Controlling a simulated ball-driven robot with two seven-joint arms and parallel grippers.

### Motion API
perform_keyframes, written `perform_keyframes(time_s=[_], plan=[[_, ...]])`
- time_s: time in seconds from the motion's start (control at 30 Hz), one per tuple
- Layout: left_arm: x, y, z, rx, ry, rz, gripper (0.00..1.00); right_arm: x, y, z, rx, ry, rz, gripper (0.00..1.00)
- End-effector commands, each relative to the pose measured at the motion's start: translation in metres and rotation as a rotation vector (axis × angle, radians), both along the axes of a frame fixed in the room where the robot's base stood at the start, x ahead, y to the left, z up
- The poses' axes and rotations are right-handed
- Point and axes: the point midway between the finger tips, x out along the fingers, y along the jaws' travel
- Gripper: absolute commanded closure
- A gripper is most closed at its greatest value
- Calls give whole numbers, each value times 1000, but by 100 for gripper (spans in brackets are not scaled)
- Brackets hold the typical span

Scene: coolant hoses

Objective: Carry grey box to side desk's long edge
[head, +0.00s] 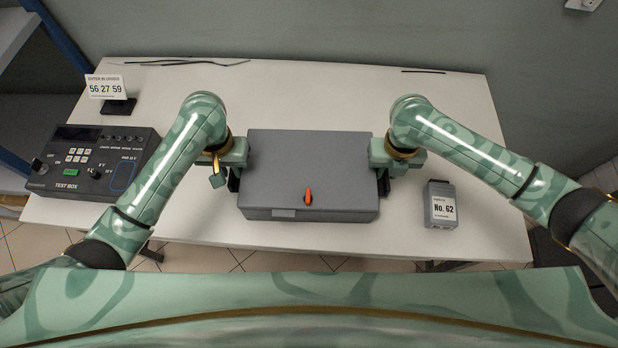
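A large flat grey box (308,170) with an orange latch on its lid is in the middle of the head view, over the white desk (455,205). I cannot tell whether it rests on the desk or is held just above it. My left gripper (235,180) is at the box's left side and my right gripper (383,182) is at its right side, at about the same height. Both sit against or very close to the box. Their fingertips are mostly hidden, so I cannot see whether they are shut on it.
A black test box (95,160) with buttons and a small sign (106,87) stand at the left. A small grey unit (440,205) labelled No. 62 stands to the right. Thin dark hoses (180,63) lie along the far edge. The desk behind the box is clear.

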Motion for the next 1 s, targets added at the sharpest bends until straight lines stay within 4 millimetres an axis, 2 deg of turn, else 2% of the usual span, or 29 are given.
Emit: perform_keyframes(time_s=[0.07,0.13,0.17,1.0], plan=[[0,0,0,0,0,0,80,0,0,0,0,0,0,80],[0,0,0,0,0,0,97,0,0,0,0,0,0,97],[0,0,0,0,0,0,100,0,0,0,0,0,0,100],[1,0,1,0,-1,0,100,0,0,1,0,0,-1,100]])
